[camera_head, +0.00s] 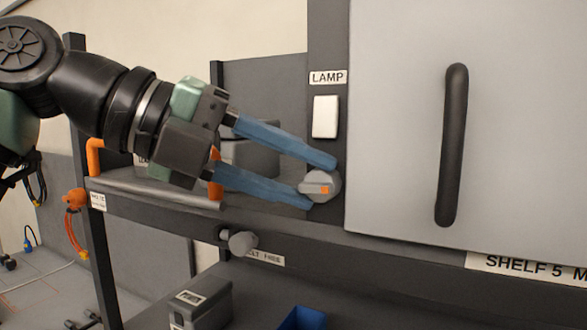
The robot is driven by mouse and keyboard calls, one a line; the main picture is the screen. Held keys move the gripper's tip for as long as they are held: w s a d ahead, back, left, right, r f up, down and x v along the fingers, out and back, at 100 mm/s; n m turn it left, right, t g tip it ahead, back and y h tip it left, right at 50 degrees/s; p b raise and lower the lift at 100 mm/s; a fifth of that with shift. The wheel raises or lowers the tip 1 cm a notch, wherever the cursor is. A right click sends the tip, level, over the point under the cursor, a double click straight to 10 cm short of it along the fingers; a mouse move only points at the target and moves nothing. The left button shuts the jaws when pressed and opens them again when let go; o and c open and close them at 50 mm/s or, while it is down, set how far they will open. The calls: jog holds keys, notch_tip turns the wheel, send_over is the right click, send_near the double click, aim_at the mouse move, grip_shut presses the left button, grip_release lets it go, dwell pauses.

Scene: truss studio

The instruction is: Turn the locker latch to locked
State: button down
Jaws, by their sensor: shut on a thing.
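My gripper (324,182) comes in from the left with two blue fingers, one above and one below the knob. The fingers are shut on the knob.
A black vertical handle (452,145) stands out from the door. A second grey knob (242,242) is on the beam below. A grey box (200,302) and a blue bin (303,319) stand on the lower shelf. An orange-ended grey bar (160,194) runs under my gripper.

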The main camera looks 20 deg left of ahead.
jog(key=shift+y, duration=0.5)
jog(key=c, duration=0.8)
grip_release()
jog(key=shift+o, duration=0.2)
jog(key=shift+d, duration=0.1)
jog(key=shift+r, duration=0.15)
